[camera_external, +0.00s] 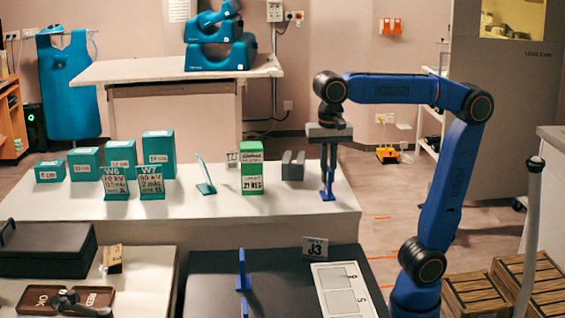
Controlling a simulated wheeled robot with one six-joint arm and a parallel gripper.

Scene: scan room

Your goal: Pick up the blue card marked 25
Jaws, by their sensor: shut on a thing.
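My gripper (328,174) points straight down over the right end of the white table. Its dark fingers are shut on a blue card (327,192), seen edge-on with a wider foot at its base. The foot is at or just above the tabletop; I cannot tell whether it touches. The card's face is turned away, so no number can be read on it. Another blue edge-on card (242,270) stands on the black surface in front, its marking also hidden.
The white table (290,222) also holds teal blocks (158,150), two labelled cards (151,181), a tilted teal card (205,176), a green box (252,175) and a grey slotted block (293,166). A J3 sign (315,248) and white numbered board (342,290) lie in front.

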